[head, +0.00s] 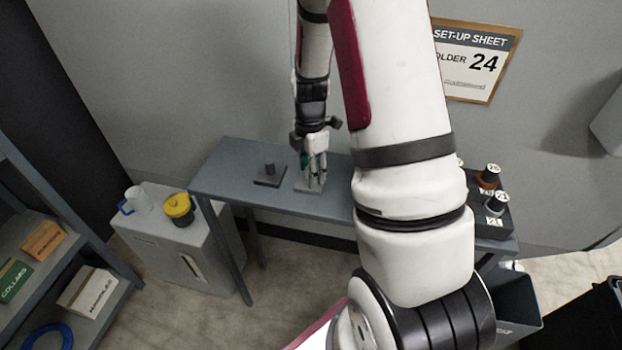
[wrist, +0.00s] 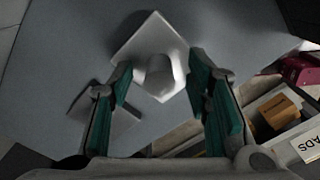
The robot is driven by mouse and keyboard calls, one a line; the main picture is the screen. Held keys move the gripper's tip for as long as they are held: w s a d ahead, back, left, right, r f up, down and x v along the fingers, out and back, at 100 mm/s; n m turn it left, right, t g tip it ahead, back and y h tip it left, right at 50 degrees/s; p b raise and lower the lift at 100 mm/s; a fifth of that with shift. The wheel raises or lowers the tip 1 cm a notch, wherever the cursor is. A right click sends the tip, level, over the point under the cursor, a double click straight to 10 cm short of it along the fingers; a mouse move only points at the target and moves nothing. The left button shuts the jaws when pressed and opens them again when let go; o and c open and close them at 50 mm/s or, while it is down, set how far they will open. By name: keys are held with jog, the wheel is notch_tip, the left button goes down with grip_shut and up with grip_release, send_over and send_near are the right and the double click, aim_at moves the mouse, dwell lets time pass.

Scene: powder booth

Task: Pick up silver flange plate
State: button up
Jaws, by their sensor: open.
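The silver flange plate is a light square plate with a raised round boss. In the wrist view the plate (wrist: 140,45) lies on the grey table, and its boss points up between my fingertips. In the head view the plate (head: 310,186) is directly below my gripper (head: 315,172), which partly covers it. My gripper is open, and it also shows in the wrist view (wrist: 160,82) with its green-padded fingers on either side of the boss. I cannot tell whether they touch it.
A dark square plate with a knob (head: 270,178) lies just left on the table (head: 235,165). A dark holder with labelled pots (head: 490,205) stands at the table's right end.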

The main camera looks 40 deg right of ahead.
jog(key=shift+f, duration=0.15)
grip_shut()
notch_tip(320, 180, up, 10)
jog(key=shift+r, duration=0.1)
dwell(0.6)
